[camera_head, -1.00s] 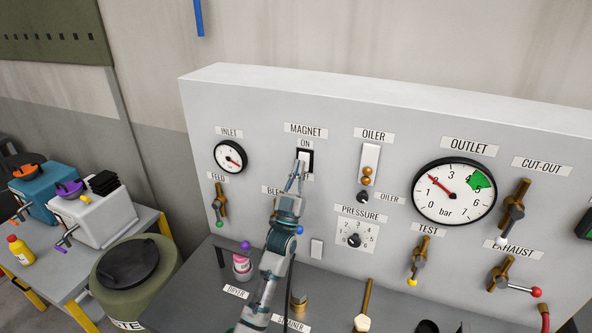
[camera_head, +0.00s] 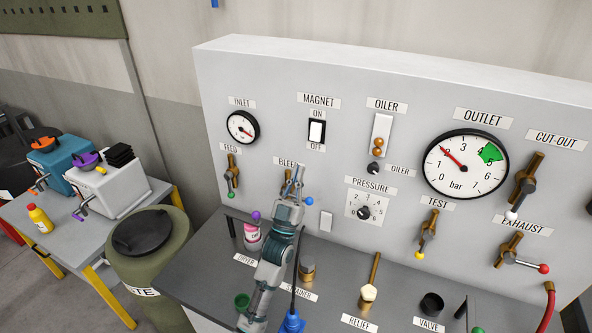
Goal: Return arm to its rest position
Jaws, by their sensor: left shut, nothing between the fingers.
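My left gripper (camera_head: 292,184) is shut and empty. It is in front of the grey panel (camera_head: 270,85), over the bleed valve area, and partly hides the BLEED label (camera_head: 287,161) and the valve behind it. My left arm reaches up from the bottom of the view over the dark shelf. The magnet switch (camera_head: 316,131), a white rocker in a black frame between ON and OFF labels, is above the gripper and apart from it. My right gripper is not in view.
The panel carries an inlet gauge (camera_head: 242,127), an outlet gauge (camera_head: 465,164), a pressure knob (camera_head: 362,212) and several brass valves. A pink-labelled bottle (camera_head: 252,234) and a brass fitting (camera_head: 307,271) stand on the shelf (camera_head: 340,262) near my arm. A green bin (camera_head: 180,250) stands left.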

